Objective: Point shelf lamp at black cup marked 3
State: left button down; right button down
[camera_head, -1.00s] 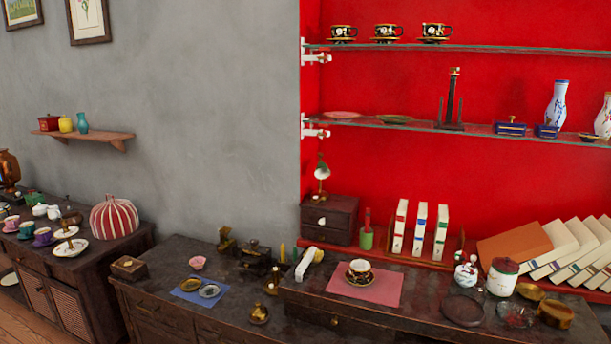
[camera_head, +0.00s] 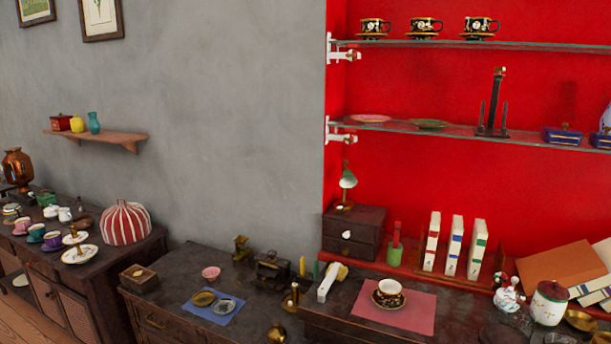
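Three black cups with pale markings stand on gold saucers on the top glass shelf: a left one (camera_head: 375,28), a middle one (camera_head: 425,28) and a right one (camera_head: 480,28). Their markings are too small to read. Another black cup with gold trim (camera_head: 389,294) stands on a pink mat at the lower right. White fittings, an upper one (camera_head: 343,50) and a lower one (camera_head: 341,133), sit at the left ends of the glass shelves. Neither gripper is in view.
Books (camera_head: 454,245) stand on a red ledge, with jars to their right. A dark cabinet with small metal items and a blue mat (camera_head: 195,306) is at lower centre. A sideboard with cups and a striped cosy (camera_head: 125,222) is at left. Bare grey wall fills the middle.

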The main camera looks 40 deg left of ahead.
aim_at(348, 181)
jog(key=i+j+u, duration=0.7)
jog(key=k+j, duration=0.1)
jog(key=j, duration=0.05)
